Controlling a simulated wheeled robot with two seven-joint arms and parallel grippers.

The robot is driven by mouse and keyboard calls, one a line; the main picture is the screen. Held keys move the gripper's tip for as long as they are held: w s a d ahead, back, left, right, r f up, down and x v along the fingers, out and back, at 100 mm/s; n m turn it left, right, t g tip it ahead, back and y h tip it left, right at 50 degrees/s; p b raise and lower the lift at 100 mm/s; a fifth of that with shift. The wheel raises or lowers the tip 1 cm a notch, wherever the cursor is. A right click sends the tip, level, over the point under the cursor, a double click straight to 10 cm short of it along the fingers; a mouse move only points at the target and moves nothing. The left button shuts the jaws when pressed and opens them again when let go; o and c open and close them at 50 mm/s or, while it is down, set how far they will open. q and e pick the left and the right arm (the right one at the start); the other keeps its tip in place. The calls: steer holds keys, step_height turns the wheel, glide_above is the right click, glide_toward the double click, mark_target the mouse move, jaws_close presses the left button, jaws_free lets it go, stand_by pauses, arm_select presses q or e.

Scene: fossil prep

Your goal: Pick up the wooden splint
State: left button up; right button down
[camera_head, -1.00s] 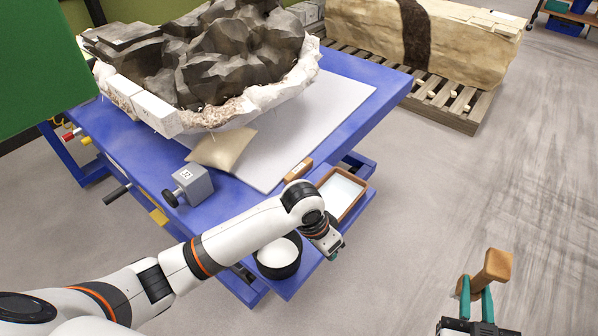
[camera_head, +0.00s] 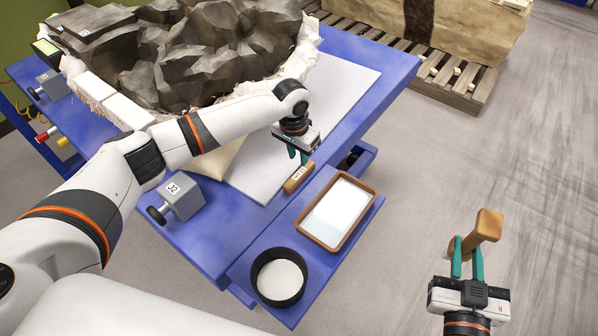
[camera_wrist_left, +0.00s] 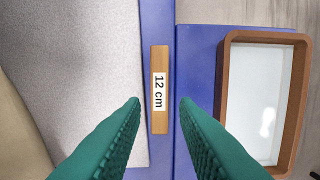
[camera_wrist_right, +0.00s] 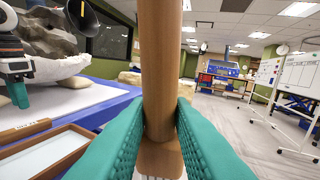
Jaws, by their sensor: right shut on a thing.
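The wooden splint (camera_head: 298,177) is a short brown bar with a white "12 cm" label, lying on the blue table edge beside the grey-white sheet. It also shows in the left wrist view (camera_wrist_left: 159,115), upright in the picture. My left gripper (camera_head: 298,155) is just above it, and its green fingers (camera_wrist_left: 160,100) are open on either side of the splint's line, apart from it. My right gripper (camera_head: 466,258) is shut on a brown wooden-handled tool (camera_head: 486,226), held out over the floor at right. The tool's handle (camera_wrist_right: 160,70) fills the middle of the right wrist view.
A wood-rimmed tray (camera_head: 369,188) and a black round bowl (camera_head: 258,284) sit on the lower blue shelf. A grey block with a knob (camera_head: 184,199) is on the table's near side. A dark fossil rock (camera_head: 200,62) in a white jacket fills the back.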

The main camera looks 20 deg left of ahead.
mark_target(299, 174)
arm_select(q)
steer(key=f, duration=0.3)
steer(key=shift+w+f, duration=0.2)
steer(key=shift+w, duration=0.1)
step_height(299, 174, down, 4)
steer(key=shift+s+f, duration=0.1)
steer(key=shift+s, duration=0.05)
steer(key=shift+f, duration=0.55)
steer(key=shift+r, duration=0.1)
jaws_close()
